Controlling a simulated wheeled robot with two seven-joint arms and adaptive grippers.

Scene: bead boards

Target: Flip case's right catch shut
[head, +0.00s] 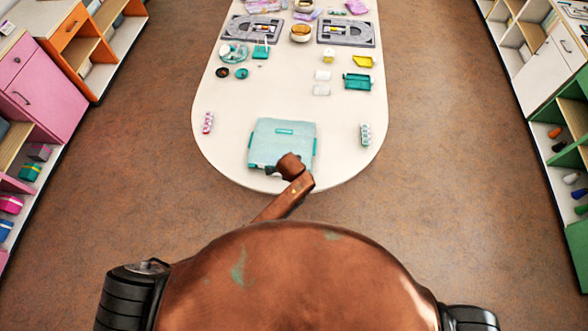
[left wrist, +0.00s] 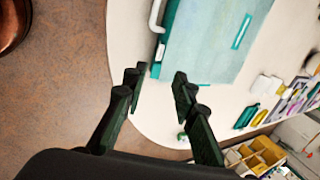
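The closed-looking teal case (head: 283,140) lies flat near the table's front end. It fills the top of the left wrist view (left wrist: 210,40). A teal catch (left wrist: 159,54) shows on its front edge, beside a pale handle (left wrist: 155,16); I cannot tell whether the catch is up or down. My left gripper (left wrist: 158,79) is open and empty, its fingertips close to this catch at the case's front right corner; contact cannot be judged. In the head view my left wrist covers part of the case's front edge and hides the fingers. My right gripper is in neither view.
A pink bead strip (head: 208,122) lies left of the case and a green-and-white one (head: 365,134) lies right.

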